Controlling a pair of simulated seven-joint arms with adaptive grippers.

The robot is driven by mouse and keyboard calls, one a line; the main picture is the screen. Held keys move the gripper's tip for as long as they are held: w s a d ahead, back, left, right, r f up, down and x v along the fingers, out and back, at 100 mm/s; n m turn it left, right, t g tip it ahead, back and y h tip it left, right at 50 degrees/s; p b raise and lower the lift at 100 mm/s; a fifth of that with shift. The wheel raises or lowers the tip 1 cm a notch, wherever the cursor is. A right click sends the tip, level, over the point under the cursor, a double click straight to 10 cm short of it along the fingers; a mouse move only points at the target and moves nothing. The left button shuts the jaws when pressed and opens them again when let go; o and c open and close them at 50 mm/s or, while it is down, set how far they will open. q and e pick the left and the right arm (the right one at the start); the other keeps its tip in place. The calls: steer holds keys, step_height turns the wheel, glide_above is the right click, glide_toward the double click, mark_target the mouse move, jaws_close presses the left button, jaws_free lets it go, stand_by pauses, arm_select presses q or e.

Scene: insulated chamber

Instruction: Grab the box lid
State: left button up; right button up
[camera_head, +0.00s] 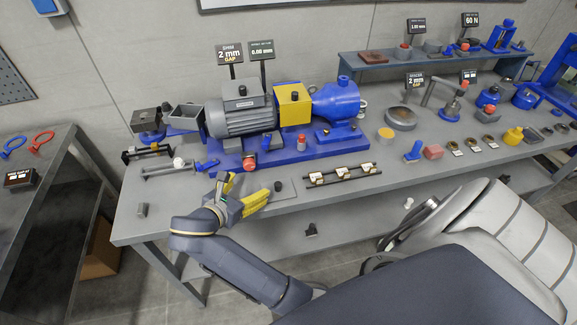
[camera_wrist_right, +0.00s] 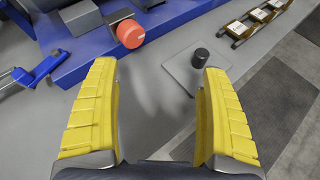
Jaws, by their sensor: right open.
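A thin grey square plate with a black knob on it, apparently the box lid (camera_head: 288,194), lies flat on the workbench in front of the blue machine base. In the right wrist view the plate (camera_wrist_right: 184,74) lies beyond the fingertips, with its knob near the right finger. My right gripper (camera_head: 248,184) has yellow ribbed fingers and is open and empty, just left of the plate. An open grey box (camera_head: 187,113) stands at the machine's left end. My left gripper is not in view.
The blue machine base (camera_head: 215,156) with a grey motor (camera_head: 240,118) and a red knob (camera_head: 249,164) borders the space behind the gripper. A rack (camera_head: 343,176) with several small parts lies right of the plate. The front-left bench is mostly clear.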

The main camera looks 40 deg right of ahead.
mark_target(273, 187)
steer(key=s+d, duration=0.1)
steer(key=s+g, duration=0.1)
steer(key=shift+s+d+h, duration=0.4)
steer(key=shift+s+d+g, duration=0.1)
steer(key=shift+d+g, duration=0.2)
steer(key=shift+d, duration=0.05)
steer(key=shift+x, duration=3.45)
steer(key=shift+c, duration=0.4)
jaws_close()
